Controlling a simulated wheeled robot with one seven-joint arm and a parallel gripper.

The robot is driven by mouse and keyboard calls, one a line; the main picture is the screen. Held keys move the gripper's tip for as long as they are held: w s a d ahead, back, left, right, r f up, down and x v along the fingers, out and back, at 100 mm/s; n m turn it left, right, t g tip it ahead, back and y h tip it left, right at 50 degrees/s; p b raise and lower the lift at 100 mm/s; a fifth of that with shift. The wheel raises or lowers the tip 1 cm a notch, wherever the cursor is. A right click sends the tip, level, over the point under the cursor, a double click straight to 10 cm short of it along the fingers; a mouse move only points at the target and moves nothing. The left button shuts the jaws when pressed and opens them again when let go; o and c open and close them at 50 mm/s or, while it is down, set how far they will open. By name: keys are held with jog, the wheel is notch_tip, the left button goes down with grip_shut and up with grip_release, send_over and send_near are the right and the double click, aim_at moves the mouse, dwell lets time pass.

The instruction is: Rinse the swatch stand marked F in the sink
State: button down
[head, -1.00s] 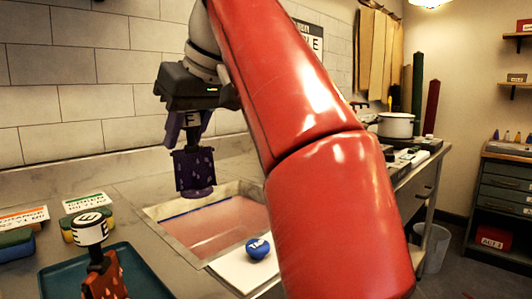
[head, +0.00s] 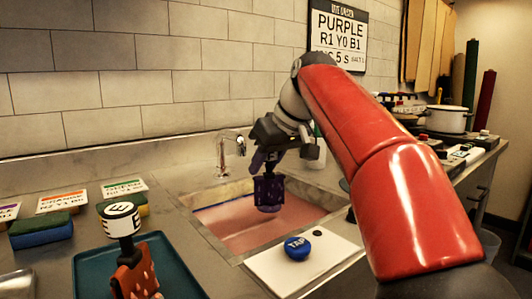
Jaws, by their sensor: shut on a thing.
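A swatch stand with dark purple, patterned cloth (head: 269,193) hangs upright in my gripper (head: 268,160). My gripper is shut on its upper part and hides its marking, so I cannot read the letter now. The stand is over the sink basin (head: 320,198), which shows a pinkish inside; its exact height above the bottom is hard to tell. A metal faucet (head: 232,150) rises at the back left of the sink. A blue button marked TAP (head: 297,247) sits on a white plate in front of the sink.
A teal tray (head: 90,268) at the lower left holds an orange swatch stand (head: 137,275) with a white top marked E. Sponges (head: 42,229) and colour cards (head: 62,201) stand behind it. A sign reading PURPLE (head: 338,38) hangs on the wall.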

aim_at(261, 208)
jog(key=shift+f+b, duration=4.55)
jog(key=shift+f, duration=0.95)
jog(key=shift+s+a, duration=0.1)
jog(key=shift+s+a, duration=0.55)
jog(key=shift+a, duration=0.3)
jog(key=shift+d, duration=0.1)
jog(key=shift+w+d+p, duration=0.45)
jog(key=shift+w+d, duration=0.2)
jog(key=shift+d, duration=0.25)
jog(key=shift+w+d+p, duration=0.4)
jog(key=shift+w+d, duration=0.25)
jog(key=shift+d, duration=0.25)
jog(key=shift+s+a+b, duration=0.15)
jog(key=shift+s+a, duration=0.5)
jog(key=shift+a, duration=0.3)
jog(key=shift+s+a+b, duration=0.15)
jog(key=shift+s+a, duration=0.5)
jog(key=shift+a, duration=0.3)
